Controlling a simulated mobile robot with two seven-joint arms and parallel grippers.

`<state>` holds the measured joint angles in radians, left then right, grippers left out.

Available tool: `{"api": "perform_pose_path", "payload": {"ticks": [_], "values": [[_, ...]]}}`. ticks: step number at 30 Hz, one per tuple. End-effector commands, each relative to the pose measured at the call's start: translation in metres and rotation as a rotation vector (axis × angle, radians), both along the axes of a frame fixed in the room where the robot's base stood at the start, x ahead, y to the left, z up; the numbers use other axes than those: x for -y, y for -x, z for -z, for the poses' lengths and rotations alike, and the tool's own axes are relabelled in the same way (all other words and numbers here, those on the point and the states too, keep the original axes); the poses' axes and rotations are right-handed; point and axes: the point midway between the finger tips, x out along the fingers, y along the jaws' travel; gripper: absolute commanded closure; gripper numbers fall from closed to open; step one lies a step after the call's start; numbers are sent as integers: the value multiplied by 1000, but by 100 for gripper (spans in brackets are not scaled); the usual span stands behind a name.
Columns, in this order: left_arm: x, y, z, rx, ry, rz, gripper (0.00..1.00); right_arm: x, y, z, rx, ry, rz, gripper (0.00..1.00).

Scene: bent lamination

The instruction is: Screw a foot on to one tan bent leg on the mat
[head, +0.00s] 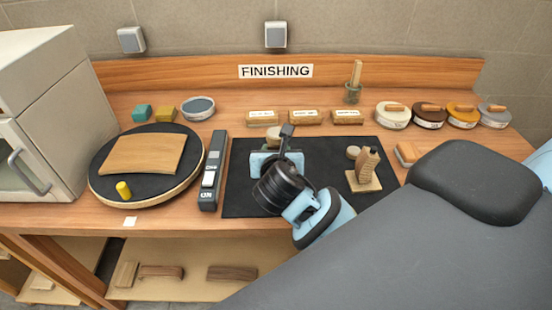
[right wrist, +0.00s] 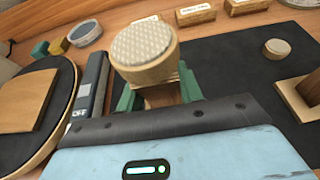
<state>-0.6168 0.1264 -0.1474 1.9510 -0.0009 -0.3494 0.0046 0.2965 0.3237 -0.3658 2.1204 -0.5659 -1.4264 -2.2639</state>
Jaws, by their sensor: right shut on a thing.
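My right gripper (head: 275,150) is over the black mat (head: 237,185). The foot also shows in the head view (head: 273,133). A second round foot (head: 353,152) lies on the mat, beside a wooden stand (head: 365,170) with an upright brown piece. My left gripper is out of view.
Labelled blocks (head: 306,117) and round tins (head: 392,116) line the back. The mat's left part is bare.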

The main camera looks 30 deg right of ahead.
Motion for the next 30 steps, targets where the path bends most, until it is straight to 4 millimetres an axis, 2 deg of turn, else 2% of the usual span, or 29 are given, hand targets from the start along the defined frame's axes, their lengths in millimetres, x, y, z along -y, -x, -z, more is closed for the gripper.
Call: {"api": "perform_pose_path", "payload": {"ticks": [2, 6, 9, 23, 24, 28, 30], "values": [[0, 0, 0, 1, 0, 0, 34, 6, -8, 2, 0, 0, 3, 100], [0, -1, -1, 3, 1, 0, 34, 5, -6, 25, -1, 0, 1, 100], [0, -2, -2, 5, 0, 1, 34, 5, -7, 32, 3, -1, 1, 100], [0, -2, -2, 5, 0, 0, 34, 5, -7, 38, 4, 0, 1, 100], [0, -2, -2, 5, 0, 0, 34, 5, -6, 38, 2, -1, 1, 59], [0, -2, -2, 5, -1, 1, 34, 5, -6, 38, 2, -1, 1, 42], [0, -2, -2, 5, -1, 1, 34, 4, -6, 38, 2, -1, 1, 42]]}}
